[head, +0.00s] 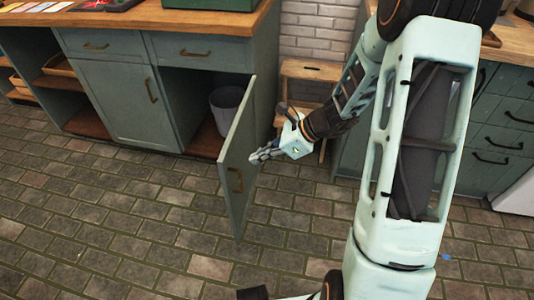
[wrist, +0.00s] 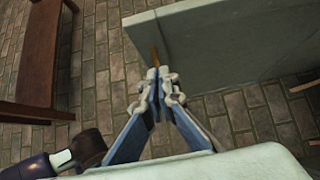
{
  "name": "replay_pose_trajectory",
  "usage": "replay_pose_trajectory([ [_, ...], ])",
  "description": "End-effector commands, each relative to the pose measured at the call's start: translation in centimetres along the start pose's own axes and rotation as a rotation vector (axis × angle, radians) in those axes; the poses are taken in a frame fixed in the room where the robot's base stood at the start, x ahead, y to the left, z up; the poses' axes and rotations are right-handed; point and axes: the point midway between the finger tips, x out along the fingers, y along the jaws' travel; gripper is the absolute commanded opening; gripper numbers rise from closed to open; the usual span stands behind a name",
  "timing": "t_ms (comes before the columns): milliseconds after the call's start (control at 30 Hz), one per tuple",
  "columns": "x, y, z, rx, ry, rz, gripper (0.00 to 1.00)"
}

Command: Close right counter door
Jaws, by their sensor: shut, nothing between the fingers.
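The right counter door (head: 238,160) is grey-green and stands swung wide open, out from the counter towards the camera. My gripper (head: 256,157) is shut and empty, at the right side of the door.
A wooden step stool (head: 310,72) stands by the brick wall behind my arm. A closed left door (head: 118,100) is beside the open compartment. More drawers (head: 490,140) are at the right. The tiled floor (head: 110,215) in front is clear.

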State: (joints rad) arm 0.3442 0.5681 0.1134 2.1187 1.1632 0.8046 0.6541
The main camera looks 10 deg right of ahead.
Motion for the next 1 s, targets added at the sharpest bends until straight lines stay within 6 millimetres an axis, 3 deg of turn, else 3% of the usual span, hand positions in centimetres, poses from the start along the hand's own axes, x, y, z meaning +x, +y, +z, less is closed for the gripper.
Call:
replay_pose_trajectory([
  [33, 1.5, 0.1, -0.2, -0.002, -0.001, 0.004, 0.0],
  [133, 3.5, 0.1, -0.2, -0.001, -0.001, 0.003, 0.0],
  [333, 5.7, 0.0, 1.7, -0.004, 0.0, 0.0, 0.0],
  [533, 6.6, 0.0, 2.8, -0.003, 0.0, 0.0, 0.0],
  [1000, 6.7, -0.1, 2.9, -0.002, 0.001, -0.001, 0.0],
])
